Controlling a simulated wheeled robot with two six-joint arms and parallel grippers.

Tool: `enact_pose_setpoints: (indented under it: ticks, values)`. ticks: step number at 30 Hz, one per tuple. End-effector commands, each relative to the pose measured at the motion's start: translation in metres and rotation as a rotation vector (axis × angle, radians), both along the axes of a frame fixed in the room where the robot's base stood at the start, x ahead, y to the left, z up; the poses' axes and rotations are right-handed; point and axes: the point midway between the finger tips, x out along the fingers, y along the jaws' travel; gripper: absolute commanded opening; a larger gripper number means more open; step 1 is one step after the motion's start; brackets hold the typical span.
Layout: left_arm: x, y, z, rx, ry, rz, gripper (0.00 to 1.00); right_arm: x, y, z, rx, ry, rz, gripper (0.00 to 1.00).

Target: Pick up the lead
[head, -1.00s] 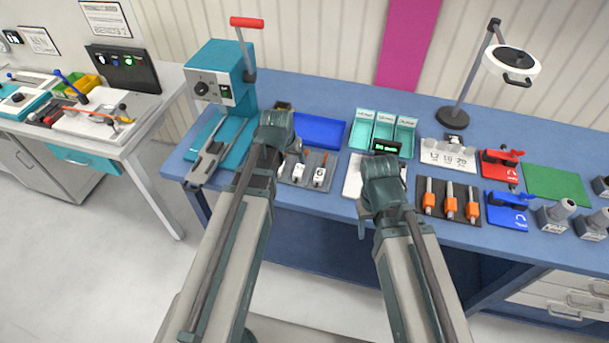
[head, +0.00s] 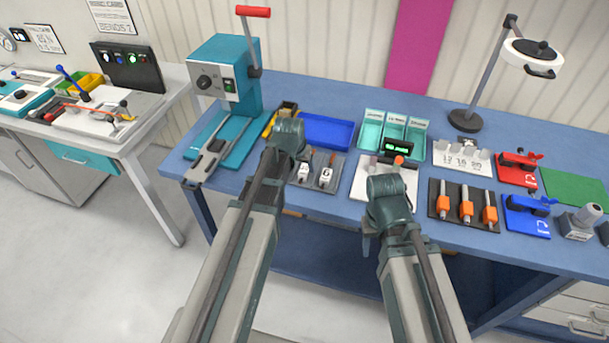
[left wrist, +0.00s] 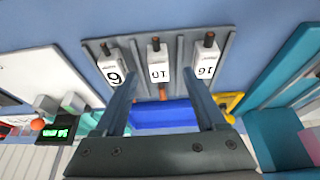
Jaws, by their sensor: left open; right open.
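A dark grey rack (head: 330,176) on the blue bench holds white blocks with dark-tipped stems, and it also shows in the left wrist view (left wrist: 225,45). There the blocks read 6 (left wrist: 112,72), 10 (left wrist: 158,70) and 16 (left wrist: 205,68). My left gripper (left wrist: 160,78) is open over the rack, its fingers on either side of the 10 block and apparently empty. In the head view my left gripper (head: 294,152) hides part of the rack. My right gripper (head: 380,215) is open at the bench's front edge. I cannot tell which thing is the lead.
A blue tray (head: 325,132) lies behind the rack, and a teal press (head: 226,75) stands left. A white device (head: 372,178) with a green display, teal bins (head: 394,130) and an orange-handled tool rack (head: 455,217) are to the right. A lamp (head: 487,70) stands behind.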

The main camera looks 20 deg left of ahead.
Motion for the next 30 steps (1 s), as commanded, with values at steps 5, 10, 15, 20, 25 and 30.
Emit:
enact_pose_setpoints:
  ticks: [5, 10, 15, 20, 25, 30]
  values:
    - [0.008, -0.001, -0.015, 0.0, 0.0, 0.0, 0.72, 0.0, 0.0, -0.015, 0.0, 0.0, 0.0, 0.5]
    - [0.019, -0.003, -0.036, 0.0, 0.0, 0.0, 0.72, 0.0, 0.0, -0.036, 0.0, 0.0, 0.0, 0.5]
    - [0.024, -0.003, -0.047, 0.0, -0.001, 0.0, 0.72, 0.0, 0.0, -0.047, 0.0, 0.0, 0.0, 0.5]
    - [0.024, -0.003, -0.045, 0.0, -0.001, 0.0, 0.72, 0.0, 0.0, -0.045, 0.0, 0.0, 0.0, 0.5]
    - [0.023, -0.003, -0.045, 0.0, -0.001, 0.0, 0.55, 0.0, 0.0, -0.045, 0.0, 0.0, 0.0, 0.5]
    - [0.023, -0.003, -0.045, 0.0, -0.001, 0.0, 0.24, 0.0, 0.0, -0.045, 0.0, 0.0, 0.0, 0.5]
